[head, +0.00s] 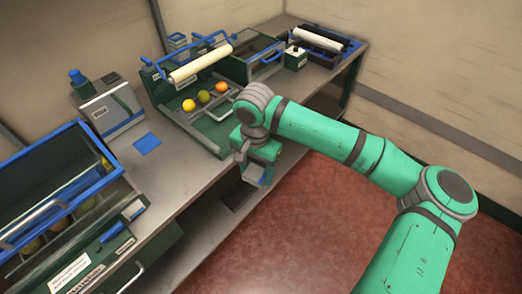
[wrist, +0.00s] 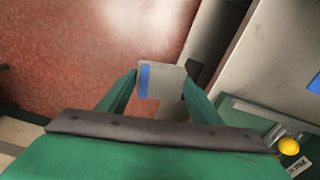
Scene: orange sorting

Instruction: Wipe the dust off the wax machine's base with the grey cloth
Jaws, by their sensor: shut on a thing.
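My gripper (wrist: 160,88) is shut on a small light grey piece with a blue stripe, which looks like the grey cloth (wrist: 172,80). In the head view my gripper (head: 257,168) hangs in front of the bench edge, over the floor side, with the cloth low between its fingers. The wax machine (head: 165,88), with a white roller and blue frame, stands on the bench up and left of my gripper. Its green-edged tray base (head: 208,122) carries a yellow, a green and an orange fruit. The cloth is apart from the base. I cannot make out dust.
A blue square pad (head: 147,144) lies on the bench (head: 165,165) left of the machine. A grey box device (head: 108,112) and a blue-framed fruit bin (head: 50,190) stand further left. Another roller unit (head: 318,40) is at the back right. Red floor is open in front.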

